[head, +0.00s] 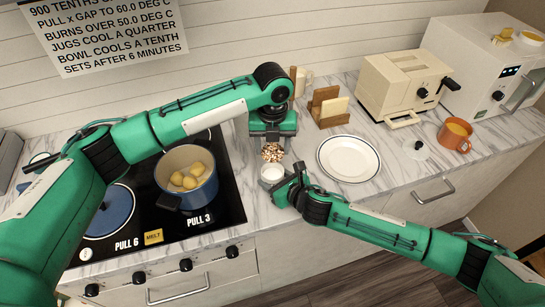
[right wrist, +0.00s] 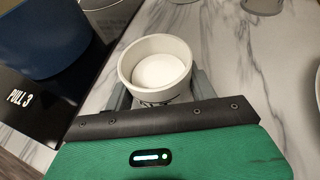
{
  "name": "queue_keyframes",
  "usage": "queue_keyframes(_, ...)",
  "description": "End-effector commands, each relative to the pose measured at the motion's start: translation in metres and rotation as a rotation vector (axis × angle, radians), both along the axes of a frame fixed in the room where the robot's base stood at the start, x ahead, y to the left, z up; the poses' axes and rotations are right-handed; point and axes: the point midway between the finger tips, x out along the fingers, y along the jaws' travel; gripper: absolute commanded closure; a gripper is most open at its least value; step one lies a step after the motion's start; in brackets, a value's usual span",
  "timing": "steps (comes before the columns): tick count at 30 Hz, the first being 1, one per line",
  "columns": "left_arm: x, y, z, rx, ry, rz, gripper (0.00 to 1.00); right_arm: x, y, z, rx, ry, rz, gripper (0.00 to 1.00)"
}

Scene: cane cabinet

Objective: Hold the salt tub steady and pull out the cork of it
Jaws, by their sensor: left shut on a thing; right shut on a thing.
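The white salt tub (head: 271,173) stands on the marble counter just right of the stove. My right gripper (head: 286,184) is shut on it from the right. In the right wrist view the tub (right wrist: 135,80) sits upright between the fingers, its top open, with a pale white inside. My left gripper (head: 272,142) points down just behind and above the tub, shut on a speckled brown-and-white piece that looks like the cork (head: 272,153). The cork appears apart from the tub; the fingertips around it are hard to make out.
A blue pot (head: 187,177) with yellow pieces stands on the black stove (head: 225,205) to the left. A white plate (head: 348,158) lies close on the right. A wooden rack (head: 328,107), toaster (head: 400,85) and orange mug (head: 455,134) are further right.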

Motion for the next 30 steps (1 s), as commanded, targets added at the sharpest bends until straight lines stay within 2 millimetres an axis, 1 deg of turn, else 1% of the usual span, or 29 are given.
queue_keyframes(1, 0.0, 0.0, 0.008, -0.001, -0.002, -0.001, 0.66, 0.0, 0.0, 0.0, 0.0, 0.0, 0.0, 0.67)
queue_keyframes(3, 0.0, 0.0, 0.016, 0.001, -0.001, -0.001, 0.66, 0.0, 0.0, 0.0, 0.0, 0.0, 0.0, 0.67)
queue_keyframes(6, 0.0, 0.0, 0.022, 0.0, -0.001, -0.001, 0.66, 0.0, 0.0, 0.0, 0.0, 0.0, 0.0, 0.67)
queue_keyframes(19, 0.0, 0.0, 0.024, 0.0, 0.0, 0.0, 0.66, 0.0, 0.0, 0.0, 0.0, 0.0, 0.0, 0.67)
queue_keyframes(20, 0.0, 0.0, 0.024, 0.0, 0.0, 0.0, 0.66, 0.0, 0.0, 0.0, 0.0, 0.0, 0.0, 0.39)
queue_keyframes(21, 0.0, 0.0, 0.024, 0.0, 0.0, 0.0, 0.66, 0.0, 0.0, 0.0, 0.0, 0.0, 0.0, 0.31)
queue_keyframes(23, 0.0, 0.0, 0.024, 0.0, 0.0, 0.0, 0.66, 0.0, 0.0, 0.0, 0.0, 0.0, 0.0, 0.2)
queue_keyframes(24, 0.0, 0.0, 0.024, 0.0, 0.0, 0.0, 0.66, 0.0, 0.0, 0.0, 0.0, 0.0, 0.0, 0.18)
queue_keyframes(30, 0.0, 0.0, 0.024, 0.0, 0.0, 0.0, 0.66, 0.0, 0.0, 0.0, 0.0, 0.0, 0.0, 0.18)
